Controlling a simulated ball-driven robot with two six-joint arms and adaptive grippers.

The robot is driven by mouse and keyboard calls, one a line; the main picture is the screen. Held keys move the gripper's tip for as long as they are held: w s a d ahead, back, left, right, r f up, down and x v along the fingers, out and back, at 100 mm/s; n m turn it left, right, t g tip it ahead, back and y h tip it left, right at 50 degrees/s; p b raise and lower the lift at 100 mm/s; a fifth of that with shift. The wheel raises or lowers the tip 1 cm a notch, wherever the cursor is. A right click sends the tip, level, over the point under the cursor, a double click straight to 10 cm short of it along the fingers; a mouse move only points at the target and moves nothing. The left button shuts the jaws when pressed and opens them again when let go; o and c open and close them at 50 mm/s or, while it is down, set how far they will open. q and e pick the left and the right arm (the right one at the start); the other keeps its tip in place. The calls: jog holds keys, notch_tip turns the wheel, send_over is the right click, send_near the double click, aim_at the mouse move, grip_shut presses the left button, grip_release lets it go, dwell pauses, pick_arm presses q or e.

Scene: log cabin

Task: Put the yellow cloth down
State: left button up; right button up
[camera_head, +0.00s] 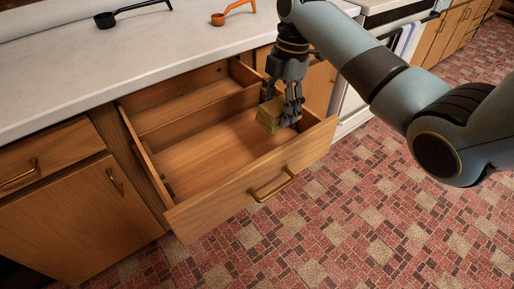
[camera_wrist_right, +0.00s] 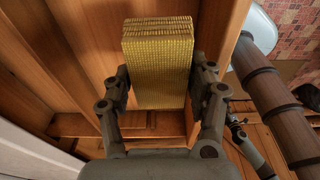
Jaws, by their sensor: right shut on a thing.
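The yellow cloth (camera_head: 270,116) is a folded, block-like bundle with a woven texture. My right gripper (camera_head: 287,103) is shut on it and holds it inside the right part of the open drawer (camera_head: 210,158). I cannot tell whether the cloth touches the drawer floor. In the right wrist view the cloth (camera_wrist_right: 158,65) sits between the two fingers of the gripper (camera_wrist_right: 160,85). My left gripper is not in view.
The drawer is pulled out, with a divider near its back and a brass handle (camera_head: 273,187) on its front; its left part is bare. A black ladle (camera_head: 130,14) and an orange measuring spoon (camera_head: 230,13) lie on the white countertop (camera_head: 60,80). A stove (camera_head: 385,25) stands at the right.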

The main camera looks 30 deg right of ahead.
jog(key=f, duration=0.6)
jog(key=shift+w+a+b, duration=0.1)
jog(key=shift+a+b, duration=0.2)
jog(key=shift+b, duration=0.05)
notch_tip(320, 180, down, 4)
jog(key=shift+f+b, duration=0.1)
jog(key=shift+b, duration=0.25)
jog(key=shift+f, duration=0.15)
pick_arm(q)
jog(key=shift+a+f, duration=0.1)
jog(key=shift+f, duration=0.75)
pick_arm(e)
jog(key=shift+f, duration=0.15)
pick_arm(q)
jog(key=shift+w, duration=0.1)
pick_arm(e)
jog(key=o, duration=1.2)
jog(key=shift+c, duration=0.2)
